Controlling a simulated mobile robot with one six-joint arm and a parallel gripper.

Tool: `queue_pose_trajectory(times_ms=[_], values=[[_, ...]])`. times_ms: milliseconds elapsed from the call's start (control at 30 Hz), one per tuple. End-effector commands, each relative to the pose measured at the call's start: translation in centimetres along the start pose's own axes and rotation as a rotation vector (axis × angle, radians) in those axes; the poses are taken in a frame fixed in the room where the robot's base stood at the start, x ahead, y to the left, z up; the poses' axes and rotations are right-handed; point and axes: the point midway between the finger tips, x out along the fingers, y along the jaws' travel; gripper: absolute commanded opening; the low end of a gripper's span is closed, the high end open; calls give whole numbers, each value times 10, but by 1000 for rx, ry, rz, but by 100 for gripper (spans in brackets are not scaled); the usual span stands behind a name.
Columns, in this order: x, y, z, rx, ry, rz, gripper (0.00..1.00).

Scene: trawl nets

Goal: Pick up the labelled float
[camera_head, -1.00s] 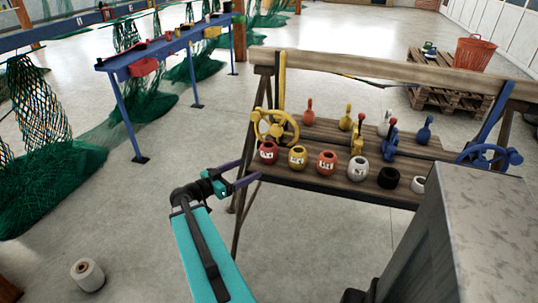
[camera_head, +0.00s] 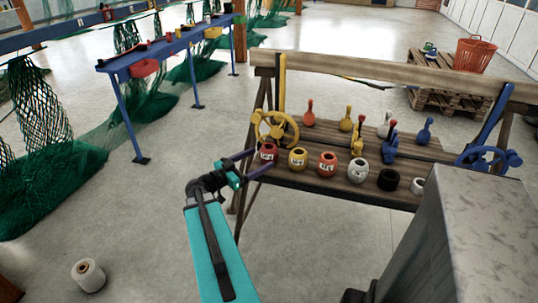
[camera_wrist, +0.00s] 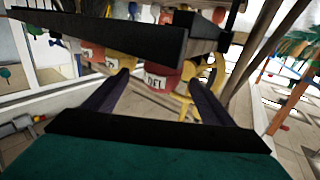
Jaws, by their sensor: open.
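Several round floats with an opening on top stand in a row on the wooden bench shelf. The leftmost is dark red with a white label (camera_head: 268,152). To its right are a labelled yellow float (camera_head: 298,158), a labelled orange-red float (camera_head: 327,164) and a labelled white float (camera_head: 358,170). My gripper (camera_head: 262,159) is open, its fingertips at the dark red float. In the wrist view, this float (camera_wrist: 160,78) and its label show between the two spread fingers (camera_wrist: 161,84). I cannot tell whether either finger touches it.
A black float (camera_head: 388,179) and another white one (camera_head: 417,186) stand farther right. Behind the row are upright skittle-shaped floats (camera_head: 346,119), a yellow handwheel (camera_head: 276,128) and a blue handwheel (camera_head: 486,160). A wooden beam (camera_head: 390,72) runs behind.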

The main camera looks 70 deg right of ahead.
Motion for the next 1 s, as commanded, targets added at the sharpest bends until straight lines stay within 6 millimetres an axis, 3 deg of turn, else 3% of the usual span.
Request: queue_pose_trajectory(times_ms=[400,1000], values=[[48,-1,-1,0,0,1,77],[60,-2,-1,-1,0,1,77]])
